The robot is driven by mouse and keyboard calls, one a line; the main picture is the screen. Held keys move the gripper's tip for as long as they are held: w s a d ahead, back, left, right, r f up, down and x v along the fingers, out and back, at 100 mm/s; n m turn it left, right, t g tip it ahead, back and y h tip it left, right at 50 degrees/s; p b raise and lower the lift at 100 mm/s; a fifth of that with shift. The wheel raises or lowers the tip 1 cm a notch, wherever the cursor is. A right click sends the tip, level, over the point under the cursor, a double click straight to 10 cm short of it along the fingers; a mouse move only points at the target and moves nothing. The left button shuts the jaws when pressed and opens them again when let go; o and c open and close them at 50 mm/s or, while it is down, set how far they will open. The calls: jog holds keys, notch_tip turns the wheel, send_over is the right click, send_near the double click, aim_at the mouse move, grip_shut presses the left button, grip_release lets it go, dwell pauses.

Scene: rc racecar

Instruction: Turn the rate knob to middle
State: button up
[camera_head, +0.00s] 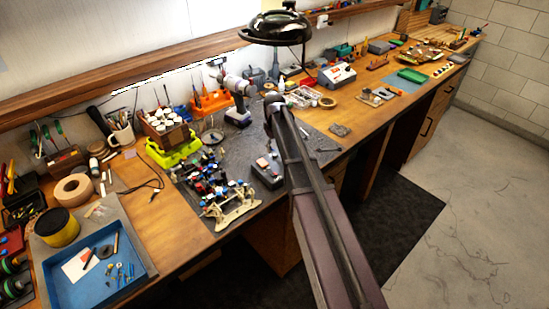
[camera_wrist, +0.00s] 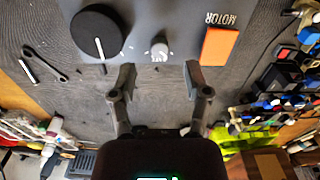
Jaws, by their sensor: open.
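A grey control box (camera_wrist: 135,15) fills the top of the wrist view. It carries a large black knob (camera_wrist: 98,30) with a white pointer line, a small pale knob (camera_wrist: 159,50) ringed by marks, and an orange switch (camera_wrist: 219,46) beside upside-down MOTOR lettering. No rate label is readable, so I cannot tell which knob is the rate knob. My gripper (camera_wrist: 160,74) is open and empty, its fingertips apart on either side of the small knob's line, just short of it in the picture. In the head view the box (camera_head: 267,175) sits on the dark mat, left of my arm.
The racecar (camera_head: 225,195) with its bright parts stands close left of the box. A wrench (camera_wrist: 45,65) lies beside the box in the wrist view. A cordless drill (camera_head: 236,90) and a yellow-green tray (camera_head: 172,152) stand farther back. Bare dark mat (camera_head: 313,160) shows right of my arm.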

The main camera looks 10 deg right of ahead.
aim_at(275, 154)
jog(key=shift+f+b, duration=1.6)
jog(key=shift+f, duration=0.25)
grip_shut()
